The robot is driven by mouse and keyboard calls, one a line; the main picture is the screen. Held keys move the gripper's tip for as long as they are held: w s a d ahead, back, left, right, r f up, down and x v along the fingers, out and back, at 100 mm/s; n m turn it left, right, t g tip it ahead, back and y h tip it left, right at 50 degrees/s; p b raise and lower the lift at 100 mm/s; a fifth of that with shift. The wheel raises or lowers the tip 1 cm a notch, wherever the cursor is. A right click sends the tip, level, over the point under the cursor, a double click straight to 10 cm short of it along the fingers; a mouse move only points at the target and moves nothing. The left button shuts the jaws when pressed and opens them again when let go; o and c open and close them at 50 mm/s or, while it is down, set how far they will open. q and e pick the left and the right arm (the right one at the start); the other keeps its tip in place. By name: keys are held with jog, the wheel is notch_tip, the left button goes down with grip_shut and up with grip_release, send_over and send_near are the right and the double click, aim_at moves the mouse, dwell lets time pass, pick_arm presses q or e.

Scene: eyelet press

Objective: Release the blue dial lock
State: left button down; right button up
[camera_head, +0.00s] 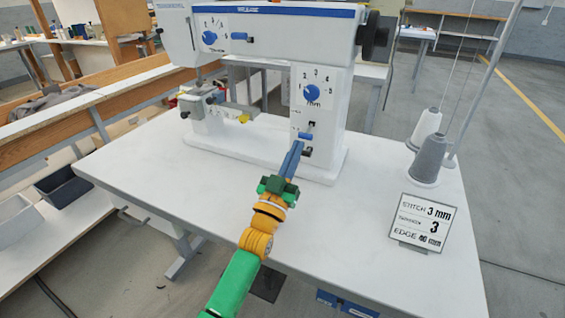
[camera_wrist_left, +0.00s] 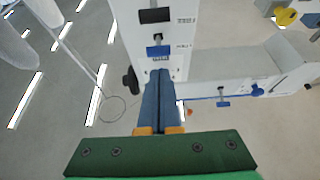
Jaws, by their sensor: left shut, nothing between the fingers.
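My left gripper (camera_head: 298,145) is shut and empty, with its blue fingers pointing at the machine column. Its fingertips also show in the left wrist view (camera_wrist_left: 160,73). A small blue tab (camera_head: 305,135), seemingly the dial lock, sits low on the column front, just beyond the fingertips. It appears as a blue piece in the wrist view (camera_wrist_left: 158,51), close to the fingertips. Whether they touch it I cannot tell. Above it is a blue dial (camera_head: 312,92) on a numbered white plate. My right gripper is not in view.
A second blue dial (camera_head: 210,38) and a blue T-shaped lever (camera_head: 240,36) sit on the upper arm. A dark piece (camera_head: 307,152) is just below the tab. Thread cones (camera_head: 428,158) and a sign (camera_head: 422,224) stand right. The white table (camera_head: 350,245) is clear in front.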

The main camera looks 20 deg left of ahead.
pick_arm(q)
jog(key=s, duration=1.1)
jog(key=shift+a, duration=0.2)
